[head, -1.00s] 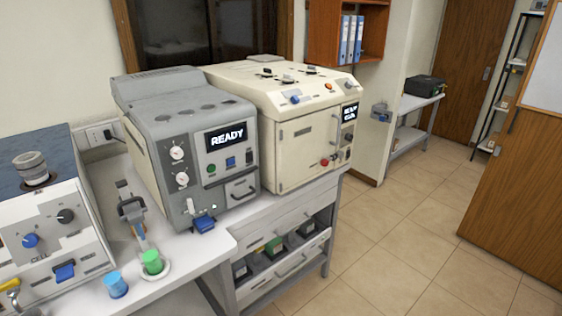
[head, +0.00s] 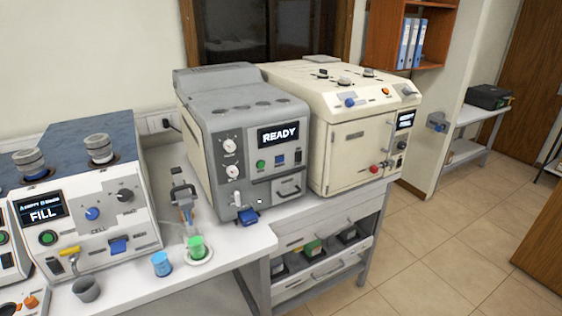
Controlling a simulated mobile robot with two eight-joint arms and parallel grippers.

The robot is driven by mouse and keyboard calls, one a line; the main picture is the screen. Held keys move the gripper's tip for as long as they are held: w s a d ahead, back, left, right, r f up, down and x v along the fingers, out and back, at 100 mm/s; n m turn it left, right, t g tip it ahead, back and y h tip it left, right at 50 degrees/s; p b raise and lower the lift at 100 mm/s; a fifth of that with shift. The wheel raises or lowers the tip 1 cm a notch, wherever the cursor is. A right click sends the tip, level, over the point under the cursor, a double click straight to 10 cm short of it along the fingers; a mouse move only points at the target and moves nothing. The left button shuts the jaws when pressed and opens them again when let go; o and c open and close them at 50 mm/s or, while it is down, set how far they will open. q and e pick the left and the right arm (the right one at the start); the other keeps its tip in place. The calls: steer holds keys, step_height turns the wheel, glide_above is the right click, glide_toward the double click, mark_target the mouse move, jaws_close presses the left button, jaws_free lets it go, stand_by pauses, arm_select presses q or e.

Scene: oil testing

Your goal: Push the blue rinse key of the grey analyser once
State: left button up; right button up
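The grey analyser (head: 225,150) stands on the white bench near the middle of the head view. Its screen (head: 278,135) reads READY. Below the screen are a round green button (head: 261,165), a small square blue key (head: 279,160) and a dark switch (head: 298,157). Any label on the blue key is too small to read. A separate blue part (head: 247,216) sits low at the analyser's front edge. Neither of my grippers is in view, and nothing covers the blue key.
A cream machine (head: 360,150) stands right of the analyser. A white-and-blue machine (head: 110,205) showing FILL stands left. A small stand (head: 183,193), a green cup (head: 196,247) and a blue cup (head: 161,264) are in front. Tiled floor (head: 430,240) is open at right.

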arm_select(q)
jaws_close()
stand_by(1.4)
